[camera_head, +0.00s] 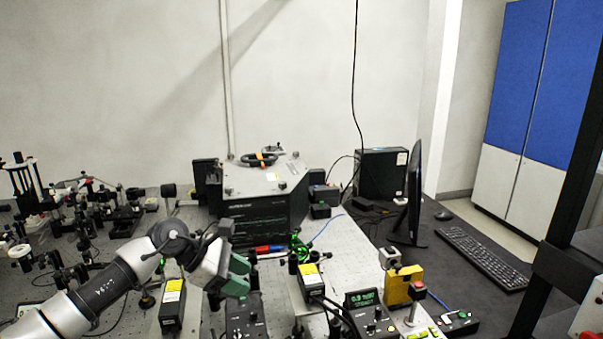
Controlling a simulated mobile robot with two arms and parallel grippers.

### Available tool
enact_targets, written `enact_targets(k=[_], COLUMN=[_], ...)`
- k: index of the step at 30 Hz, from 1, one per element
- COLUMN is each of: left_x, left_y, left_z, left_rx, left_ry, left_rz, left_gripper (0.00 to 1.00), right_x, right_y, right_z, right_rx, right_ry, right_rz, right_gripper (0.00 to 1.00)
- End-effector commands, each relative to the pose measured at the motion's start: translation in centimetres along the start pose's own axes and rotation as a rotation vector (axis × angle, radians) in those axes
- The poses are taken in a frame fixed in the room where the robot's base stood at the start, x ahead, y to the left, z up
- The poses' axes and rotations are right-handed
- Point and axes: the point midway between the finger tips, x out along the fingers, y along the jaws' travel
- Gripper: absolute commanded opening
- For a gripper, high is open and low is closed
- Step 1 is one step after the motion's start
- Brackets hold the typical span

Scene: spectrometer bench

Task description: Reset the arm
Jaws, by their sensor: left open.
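My left arm comes in from the lower left over the optical bench. Its left gripper (240,273) has green fingers and is open, with nothing seen between them. It hangs above the front middle of the bench, in front of the dark spectrometer box (262,213). A black module with a yellow label (173,296) stands just left of the gripper, and another one (310,278) stands to its right. My right gripper does not show in this view.
Optical mounts (120,222) crowd the bench's left. A display controller (366,309) and a yellow box (399,285) stand front right. A monitor (414,200), keyboard (484,257) and mouse (444,215) are at the right. Bare perforated bench top (345,240) shows right of the spectrometer.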

Motion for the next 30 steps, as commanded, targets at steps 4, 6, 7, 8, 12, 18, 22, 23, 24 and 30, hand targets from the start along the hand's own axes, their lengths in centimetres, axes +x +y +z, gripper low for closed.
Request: enact_targets(k=[4,6,7,8,12,18,22,23,24,30], left_x=[5.4,6.0,5.9,5.8,4.2,2.2,2.1,2.1,2.2,2.4], left_y=[-4.2,-5.3,-5.7,-6.0,-6.8,-9.2,-13.5,-14.9,-16.8,-25.6], left_z=[5.5,7.3,7.8,8.2,7.3,-0.5,-7.6,-9.1,-11.0,-16.6], left_rx=[-0.285,-0.468,-0.554,-0.644,-1.116,-1.883,-2.411,-2.532,2.539,2.205], left_ry=[-0.468,-0.671,-0.756,-0.838,-1.182,-1.553,-1.701,-1.723,1.649,1.191], left_rz=[0.025,0.039,0.047,0.053,0.090,0.194,0.328,0.368,-0.403,-0.496], left_gripper=[0.45,0.45,0.45,0.45,0.45,0.45,0.45,0.45,0.45,0.45], right_x=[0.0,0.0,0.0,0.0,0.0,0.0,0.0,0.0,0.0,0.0], right_y=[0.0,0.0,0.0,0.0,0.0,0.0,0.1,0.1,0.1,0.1], right_z=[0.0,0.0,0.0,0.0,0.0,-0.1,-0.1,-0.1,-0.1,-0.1], right_rx=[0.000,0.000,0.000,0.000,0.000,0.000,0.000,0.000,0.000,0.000], right_ry=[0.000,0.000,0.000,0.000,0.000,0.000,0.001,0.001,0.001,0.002], right_rz=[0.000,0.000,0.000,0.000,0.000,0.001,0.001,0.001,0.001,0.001], right_gripper=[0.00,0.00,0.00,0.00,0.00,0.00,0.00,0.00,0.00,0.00])
